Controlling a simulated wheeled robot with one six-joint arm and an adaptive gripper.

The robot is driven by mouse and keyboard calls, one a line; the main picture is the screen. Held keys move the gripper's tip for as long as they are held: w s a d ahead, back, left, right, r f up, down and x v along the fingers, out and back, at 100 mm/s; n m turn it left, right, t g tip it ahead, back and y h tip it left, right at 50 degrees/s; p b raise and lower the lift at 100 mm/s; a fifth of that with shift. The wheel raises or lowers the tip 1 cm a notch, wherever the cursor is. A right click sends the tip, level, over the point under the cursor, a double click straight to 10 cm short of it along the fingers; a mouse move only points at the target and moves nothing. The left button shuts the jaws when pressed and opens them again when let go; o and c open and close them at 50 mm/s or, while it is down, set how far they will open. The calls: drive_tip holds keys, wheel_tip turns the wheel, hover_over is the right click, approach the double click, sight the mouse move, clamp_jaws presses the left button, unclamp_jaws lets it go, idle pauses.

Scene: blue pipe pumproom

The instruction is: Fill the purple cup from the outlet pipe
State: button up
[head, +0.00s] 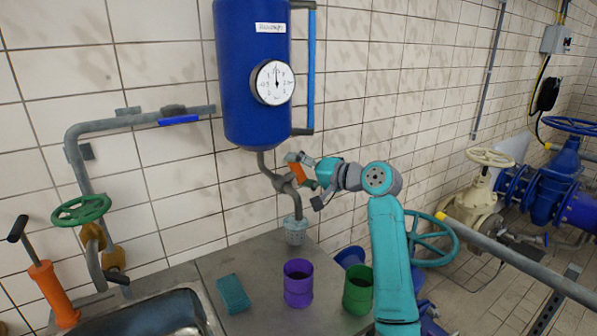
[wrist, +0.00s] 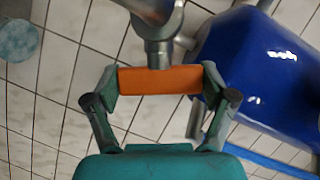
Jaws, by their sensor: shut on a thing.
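The purple cup (head: 298,284) stands upright on the grey counter, in front of the outlet pipe and apart from it. My gripper (head: 305,174) is shut on the orange handle, one finger at each end in the wrist view. The inside bottom of the purple cup is too dark to read.
A green cup (head: 357,291) stands right of the purple cup, close to my arm. A teal sponge-like block (head: 232,294) lies to the left, beside the metal sink (head: 205,308). The blue tank (head: 252,70) with a gauge hangs above. Counter between block and container is bare.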

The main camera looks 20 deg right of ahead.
drive_tip(key=shift+n+t+y, duration=0.3)
drive_tip(key=shift+n+y, duration=0.6)
drive_tip(key=shift+y, duration=0.3)
drive_tip(key=o, duration=1)
drive_tip(key=shift+d, duration=0.1)
drive_tip(key=v, duration=1.2)
